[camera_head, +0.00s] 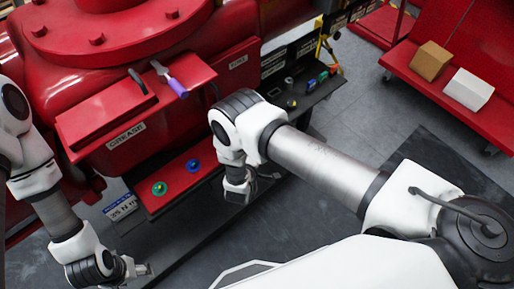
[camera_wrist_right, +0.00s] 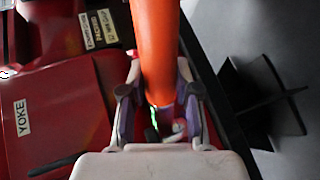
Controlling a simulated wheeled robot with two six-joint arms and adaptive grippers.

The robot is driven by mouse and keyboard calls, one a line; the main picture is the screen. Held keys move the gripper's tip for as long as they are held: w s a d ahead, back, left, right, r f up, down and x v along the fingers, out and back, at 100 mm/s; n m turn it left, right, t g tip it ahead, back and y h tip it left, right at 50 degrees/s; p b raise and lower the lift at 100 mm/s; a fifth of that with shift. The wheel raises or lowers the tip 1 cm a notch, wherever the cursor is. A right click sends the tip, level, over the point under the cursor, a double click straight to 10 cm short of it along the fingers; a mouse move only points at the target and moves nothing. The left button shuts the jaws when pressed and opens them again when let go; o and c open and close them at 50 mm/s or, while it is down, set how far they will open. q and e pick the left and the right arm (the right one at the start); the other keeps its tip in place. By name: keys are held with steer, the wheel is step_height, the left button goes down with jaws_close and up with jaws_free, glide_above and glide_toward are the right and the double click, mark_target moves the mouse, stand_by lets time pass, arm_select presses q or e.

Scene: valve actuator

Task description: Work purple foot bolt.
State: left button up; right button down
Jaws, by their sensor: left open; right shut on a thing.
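My right gripper (camera_wrist_right: 161,92) is shut on a thick orange handle (camera_wrist_right: 156,45) in the right wrist view. Purple shows beside both fingers, but I cannot tell what it belongs to. In the head view my right arm reaches over the red foot plate's right end and hides what lies there. A green foot bolt (camera_head: 159,188) and a blue foot bolt (camera_head: 193,166) sit on the foot plate (camera_head: 176,176). I cannot make out a purple foot bolt. My left gripper (camera_head: 140,269) is open and empty at the lower left, apart from the foot plate.
A purple-handled tool (camera_head: 177,87) lies on the red GREASE box (camera_head: 125,115). A dark shelf (camera_head: 308,98) with small coloured items stands behind my right arm. A red cart (camera_head: 478,75) carries a brown box (camera_head: 430,61) and a white box (camera_head: 469,89). Grey floor lies between.

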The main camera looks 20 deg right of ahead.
steer(key=shift+r, duration=0.1)
steer(key=shift+s+a+m+g+h+p, duration=0.7)
steer(key=shift+a+m+g+h+p, duration=0.25)
steer(key=shift+p, duration=2.4)
